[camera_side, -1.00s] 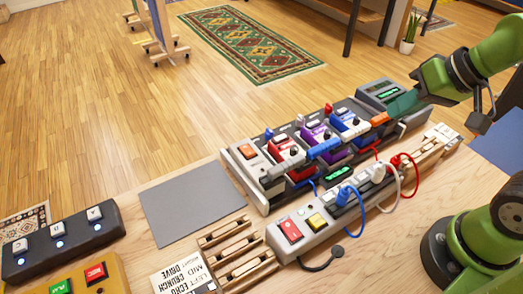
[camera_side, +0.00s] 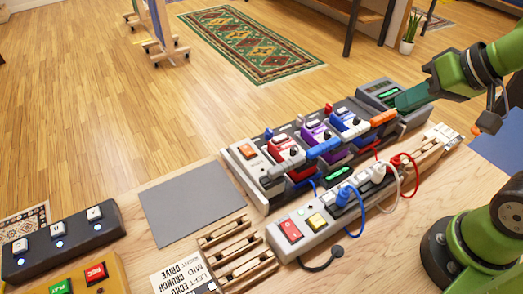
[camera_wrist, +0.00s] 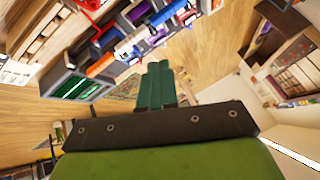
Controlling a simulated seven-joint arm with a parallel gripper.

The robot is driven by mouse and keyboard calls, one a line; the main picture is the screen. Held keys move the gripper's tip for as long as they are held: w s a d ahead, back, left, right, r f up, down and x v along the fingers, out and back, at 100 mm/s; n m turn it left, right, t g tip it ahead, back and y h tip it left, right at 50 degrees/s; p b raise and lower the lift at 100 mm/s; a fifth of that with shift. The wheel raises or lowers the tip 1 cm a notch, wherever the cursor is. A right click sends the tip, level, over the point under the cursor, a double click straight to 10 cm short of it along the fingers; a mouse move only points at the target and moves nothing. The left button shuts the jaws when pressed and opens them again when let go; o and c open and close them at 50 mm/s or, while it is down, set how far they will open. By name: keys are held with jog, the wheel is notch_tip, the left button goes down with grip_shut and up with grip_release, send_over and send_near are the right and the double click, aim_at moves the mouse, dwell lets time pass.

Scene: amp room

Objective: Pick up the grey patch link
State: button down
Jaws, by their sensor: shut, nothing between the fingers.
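The blue link (camera_side: 323,149) and the orange link (camera_side: 383,117) lie further right along the row. My gripper (camera_side: 403,102) has its teal fingers together, empty, above the right end of the board, near the orange link and well away from the grey one. In the wrist view the shut fingers (camera_wrist: 158,72) point past the pedals, and the orange link (camera_wrist: 100,65) shows left of them. I cannot pick out the grey link there.
A grey box with a green display (camera_side: 382,92) stands close to the fingers. A power strip (camera_side: 310,222) with plugged cables runs in front of the board. Wooden racks (camera_side: 237,250) stand at the front. The grey mat (camera_side: 185,203) at left is bare.

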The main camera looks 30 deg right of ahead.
jog(key=c, duration=0.9)
grip_release()
jog(key=shift+a, duration=0.1)
